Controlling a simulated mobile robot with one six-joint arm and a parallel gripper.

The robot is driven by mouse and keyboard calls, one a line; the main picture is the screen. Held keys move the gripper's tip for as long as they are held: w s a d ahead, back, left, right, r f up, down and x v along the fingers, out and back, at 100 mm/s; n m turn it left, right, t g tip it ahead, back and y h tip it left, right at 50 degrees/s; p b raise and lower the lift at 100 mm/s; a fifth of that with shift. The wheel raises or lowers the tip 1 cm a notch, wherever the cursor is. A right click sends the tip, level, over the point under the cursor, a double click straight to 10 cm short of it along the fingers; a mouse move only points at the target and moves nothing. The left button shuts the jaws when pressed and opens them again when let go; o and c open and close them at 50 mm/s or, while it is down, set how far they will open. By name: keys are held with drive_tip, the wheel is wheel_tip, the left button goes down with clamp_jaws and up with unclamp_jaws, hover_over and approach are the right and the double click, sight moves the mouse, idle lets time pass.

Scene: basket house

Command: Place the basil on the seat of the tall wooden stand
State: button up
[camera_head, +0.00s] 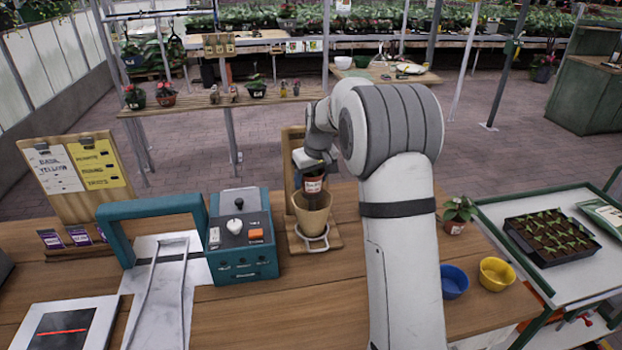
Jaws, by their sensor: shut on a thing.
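My gripper (313,168) is shut on a dark container (313,185) with a red and white label. The label is too small to read, so I cannot tell whether this is the basil. The container is upright over the mouth of a tan tapered cup (312,218); I cannot tell whether its bottom is inside the cup. The cup is at a wooden stand (293,143) with a tall back board and a metal ring near its base. My gripper and the cup hide part of the stand. A small leafy potted plant (457,213) stands at the table's right edge.
A teal device (240,262) stands just left of the stand. A teal-handled frame (150,207) and clipboards (72,178) are further left. Blue (453,281) and yellow (496,273) bowls and a seedling tray (552,237) are at right. Bare tabletop (270,318) lies in front.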

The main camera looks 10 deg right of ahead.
drive_tip(key=shift+f, duration=0.5)
drive_tip(key=shift+f, duration=0.15)
drive_tip(key=o, duration=1)
drive_tip(key=shift+o, duration=0.2)
drive_tip(key=b+v, duration=0.2)
drive_tip(key=v, duration=0.9)
drive_tip(key=shift+s+d+r, duration=0.1)
drive_tip(key=shift+s+r, duration=0.25)
drive_tip(key=shift+r, duration=0.3)
drive_tip(key=s+r+m, duration=0.2)
drive_tip(key=s, duration=1.5)
drive_tip(key=s+f, duration=0.3)
drive_tip(key=s, duration=0.6)
drive_tip(key=s+a+f+m, duration=0.1)
drive_tip(key=s+f, duration=0.3)
drive_tip(key=s, duration=0.5)
drive_tip(key=shift+s+f+t+h, duration=0.25)
drive_tip(key=shift+s+t+h, duration=0.1)
drive_tip(key=shift+t+h, duration=0.05)
